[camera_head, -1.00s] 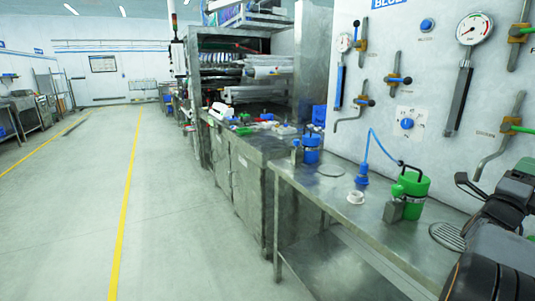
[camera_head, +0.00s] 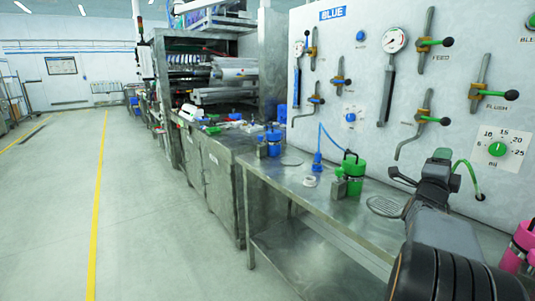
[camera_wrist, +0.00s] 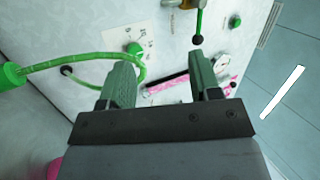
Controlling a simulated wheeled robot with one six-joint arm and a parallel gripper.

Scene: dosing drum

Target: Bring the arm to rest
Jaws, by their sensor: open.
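My gripper (camera_wrist: 162,80) is open and empty in the wrist view, its two green-grey fingers apart in front of the white panel. In the head view my arm extends from the lower right, and my gripper (camera_head: 400,190) is beside the panel, over the right part of the steel bench (camera_head: 375,228). A green hose (camera_wrist: 95,57) crosses the left of the wrist view; it does not appear held between the fingers. The hose also shows in the head view (camera_head: 470,172), close to my wrist.
The panel (camera_head: 440,75) carries gauges, levers and a green dial (camera_head: 496,149). A pink container (camera_head: 520,245) is at lower right. The floor at left is clear.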

